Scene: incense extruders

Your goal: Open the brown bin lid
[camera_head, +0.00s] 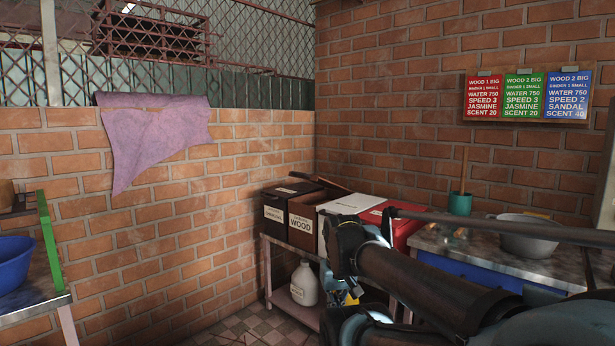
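The brown bin (303,224) stands on a low table in the corner, between a black bin and a white bin, with a white label reading WOOD on its front. A brown panel (334,187) at its top back seems to be its lid; it is partly covered by its neighbours, and I cannot tell how far it is raised. My arm comes in from the lower right, in front of the bins on the right side. I cannot make out my gripper's fingers in this view.
The black bin (282,212), white bin (341,204) and red bin (408,228) crowd the low table (290,309). A white jug (304,285) stands on its lower shelf. A counter with a metal bowl (528,238) and green pot (460,204) is at right.

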